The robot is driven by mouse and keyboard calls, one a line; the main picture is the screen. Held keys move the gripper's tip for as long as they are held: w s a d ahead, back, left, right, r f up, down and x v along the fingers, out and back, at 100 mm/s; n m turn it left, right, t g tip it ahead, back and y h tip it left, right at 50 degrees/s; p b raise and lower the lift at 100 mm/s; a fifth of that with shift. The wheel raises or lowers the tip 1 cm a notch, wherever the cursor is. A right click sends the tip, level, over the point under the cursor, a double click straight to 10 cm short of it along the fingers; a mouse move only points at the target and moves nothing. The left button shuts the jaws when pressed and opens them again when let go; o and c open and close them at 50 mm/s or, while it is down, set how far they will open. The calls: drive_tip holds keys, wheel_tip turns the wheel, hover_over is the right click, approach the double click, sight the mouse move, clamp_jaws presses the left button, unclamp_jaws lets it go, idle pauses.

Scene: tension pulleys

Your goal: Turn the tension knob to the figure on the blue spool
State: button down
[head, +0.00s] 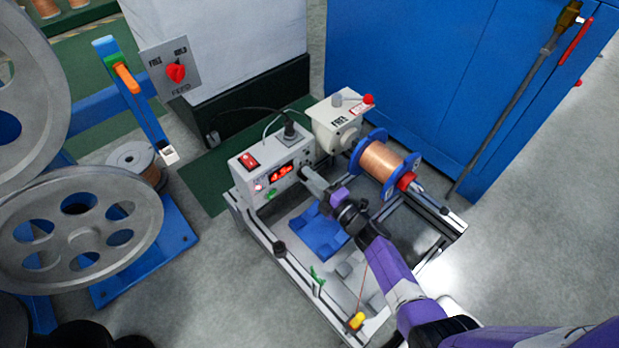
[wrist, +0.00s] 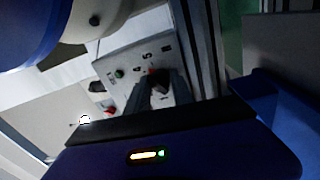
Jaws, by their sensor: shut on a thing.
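The head view hides the knob behind the fingers.
A FREE/HOLD feed switch plate (head: 170,68) and large grey pulleys (head: 80,225) are at the left. A blue cabinet (head: 440,75) stands behind. A thin wire runs near my arm.

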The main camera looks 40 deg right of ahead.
drive_tip(key=shift+s+f, duration=0.15)
drive_tip(key=c, duration=1.1)
unclamp_jaws()
drive_tip(key=shift+s+f+p, duration=0.15)
drive_tip(key=shift+s+p, duration=1)
drive_tip(key=shift+s, duration=2.7)
